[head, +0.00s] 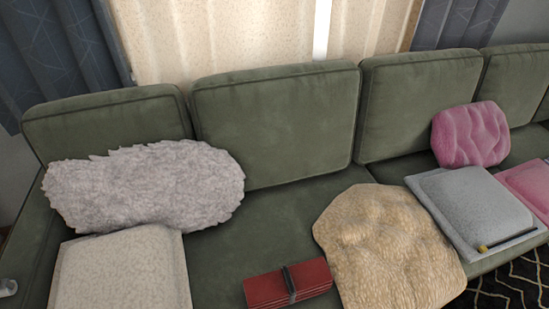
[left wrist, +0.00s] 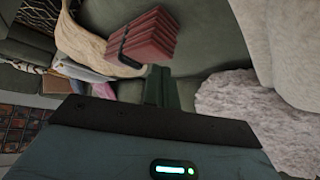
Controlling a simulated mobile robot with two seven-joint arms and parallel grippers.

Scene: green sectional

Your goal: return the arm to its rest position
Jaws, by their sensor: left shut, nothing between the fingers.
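My left gripper (left wrist: 158,76) shows in the left wrist view, its two dark fingers shut together with nothing between them. It is over the green sofa (head: 275,125), apart from the cushions. Beyond the fingertips lies a red bundle with a dark strap (left wrist: 152,36), which also shows at the front edge of the seat in the head view (head: 265,290). My left gripper cannot be made out in the head view. My right gripper is in neither view.
A fluffy grey pillow (head: 145,185) and a cream cushion (head: 120,270) are at the left. A tan pillow (head: 385,245) is right of the bundle. Farther right are a grey cushion (head: 475,205) and a pink pillow (head: 470,135). The middle seat behind the bundle is clear.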

